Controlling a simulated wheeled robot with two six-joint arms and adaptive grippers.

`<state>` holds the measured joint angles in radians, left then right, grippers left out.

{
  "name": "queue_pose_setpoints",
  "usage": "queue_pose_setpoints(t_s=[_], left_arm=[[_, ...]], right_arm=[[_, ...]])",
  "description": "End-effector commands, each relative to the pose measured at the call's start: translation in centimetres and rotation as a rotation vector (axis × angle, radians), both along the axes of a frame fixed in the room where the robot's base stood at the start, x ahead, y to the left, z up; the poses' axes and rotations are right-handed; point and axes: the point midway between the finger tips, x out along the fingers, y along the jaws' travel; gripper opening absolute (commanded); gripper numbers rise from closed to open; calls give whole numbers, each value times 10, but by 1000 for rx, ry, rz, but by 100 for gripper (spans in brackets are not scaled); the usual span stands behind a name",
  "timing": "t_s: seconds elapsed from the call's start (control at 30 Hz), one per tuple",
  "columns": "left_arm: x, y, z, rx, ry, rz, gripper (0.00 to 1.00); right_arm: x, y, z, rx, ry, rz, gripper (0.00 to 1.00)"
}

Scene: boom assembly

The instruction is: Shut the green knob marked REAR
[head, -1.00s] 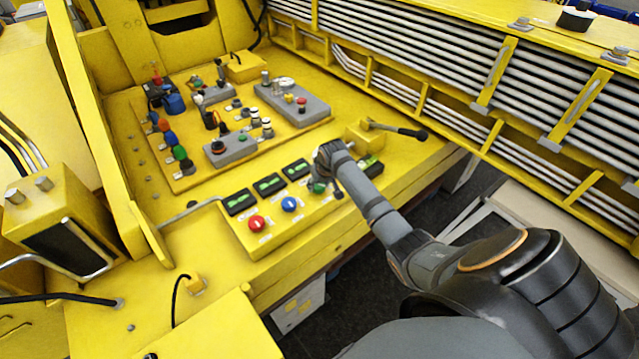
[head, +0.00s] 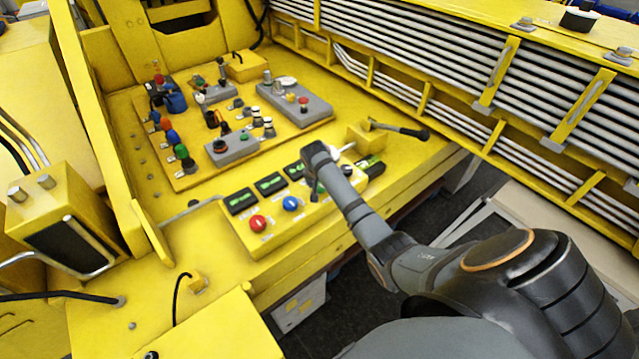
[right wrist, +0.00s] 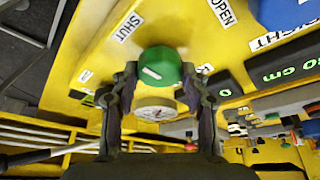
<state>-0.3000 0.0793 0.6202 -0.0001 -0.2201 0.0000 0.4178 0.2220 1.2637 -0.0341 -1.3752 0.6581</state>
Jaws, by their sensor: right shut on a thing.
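The green knob (right wrist: 160,67) sits between the two fingers of my right gripper (right wrist: 159,78) in the right wrist view. The fingers are shut on its sides. A short white mark shows slantwise on the knob's face. A SHUT label (right wrist: 128,27) and an OPEN label (right wrist: 222,12) lie on the yellow panel beside it. No REAR marking is readable. In the head view my right gripper (head: 316,174) reaches down at the right part of the front panel and mostly hides the green knob (head: 319,187). My left gripper is not in view.
A red knob (head: 258,223) and a blue knob (head: 290,204) stand left of the green one, below black displays (head: 241,201) with green readouts. A black-handled lever (head: 400,130) is behind to the right. Behind lies a panel with several small controls (head: 233,149).

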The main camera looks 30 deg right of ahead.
Motion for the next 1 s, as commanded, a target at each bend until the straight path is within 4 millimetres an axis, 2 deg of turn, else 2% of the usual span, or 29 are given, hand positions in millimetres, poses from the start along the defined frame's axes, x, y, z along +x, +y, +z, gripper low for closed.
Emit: queue_pose_setpoints(t_s=[0.4,0.43,0.6,0.87,1.0], left_arm=[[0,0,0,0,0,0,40],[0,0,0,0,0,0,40],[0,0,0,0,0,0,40],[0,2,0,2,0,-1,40],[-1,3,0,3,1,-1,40]], right_arm=[[1,-1,2,-1,-4,-8,14],[1,-1,2,-1,-4,-8,47],[1,0,1,-1,-3,-7,69],[0,0,1,0,-1,-6,69],[-2,3,11,0,-4,-6,69]])
